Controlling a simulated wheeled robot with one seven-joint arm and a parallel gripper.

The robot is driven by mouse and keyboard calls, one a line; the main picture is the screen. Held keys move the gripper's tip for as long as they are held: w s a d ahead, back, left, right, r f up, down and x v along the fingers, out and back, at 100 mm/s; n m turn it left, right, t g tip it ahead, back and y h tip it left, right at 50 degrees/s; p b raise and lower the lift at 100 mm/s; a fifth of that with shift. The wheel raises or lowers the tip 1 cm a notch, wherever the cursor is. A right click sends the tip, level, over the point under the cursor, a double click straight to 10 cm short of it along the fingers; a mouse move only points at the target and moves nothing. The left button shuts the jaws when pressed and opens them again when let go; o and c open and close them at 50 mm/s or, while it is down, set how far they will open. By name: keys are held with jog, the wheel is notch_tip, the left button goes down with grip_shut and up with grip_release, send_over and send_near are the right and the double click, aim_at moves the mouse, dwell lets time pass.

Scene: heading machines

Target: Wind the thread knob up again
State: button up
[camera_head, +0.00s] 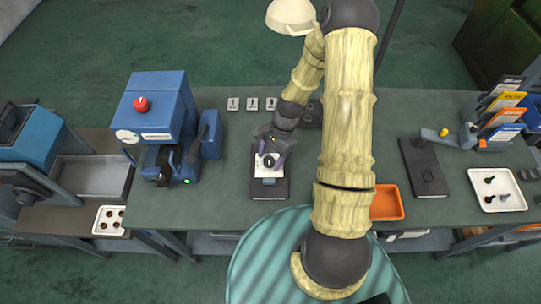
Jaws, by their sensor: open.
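A small device with a white face (264,170) stands on a dark base plate (270,190) at the middle of the bench. A dark round part, which looks like the thread knob (269,161), shows on the white face. My gripper (271,151) is open and is right over this device, with its fingers close about the knob. I cannot tell whether the fingers touch the knob. The gripper's body hides the back of the device, and the knob's height is hard to judge from above.
A blue machine (157,110) with a red knob stands to the left. An orange tray (386,203) lies partly behind my arm. A dark plate with a fixture (424,170) and a white tray (497,203) are at right. Small white tags (252,104) lie behind my gripper.

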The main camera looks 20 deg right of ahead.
jog(key=c, duration=1)
jog(key=n+g+h+b, duration=0.1)
jog(key=n, duration=0.3)
jog(key=shift+w+a, duration=0.1)
jog(key=shift+w, duration=0.05)
jog(key=n+g+h+b, duration=0.1)
jog(key=n, duration=0.3)
jog(key=shift+w+a, duration=0.1)
jog(key=n+h+b, duration=0.1)
jog(key=n+h, duration=0.1)
jog(key=n, duration=0.2)
jog(key=shift+a, duration=0.1)
jog(key=n, duration=0.2)
jog(key=n+h+b, duration=0.1)
jog(key=n, duration=0.1)
jog(key=shift+a+r+n+h, duration=0.1)
jog(key=shift+n+h, duration=0.2)
jog(key=shift+n, duration=0.1)
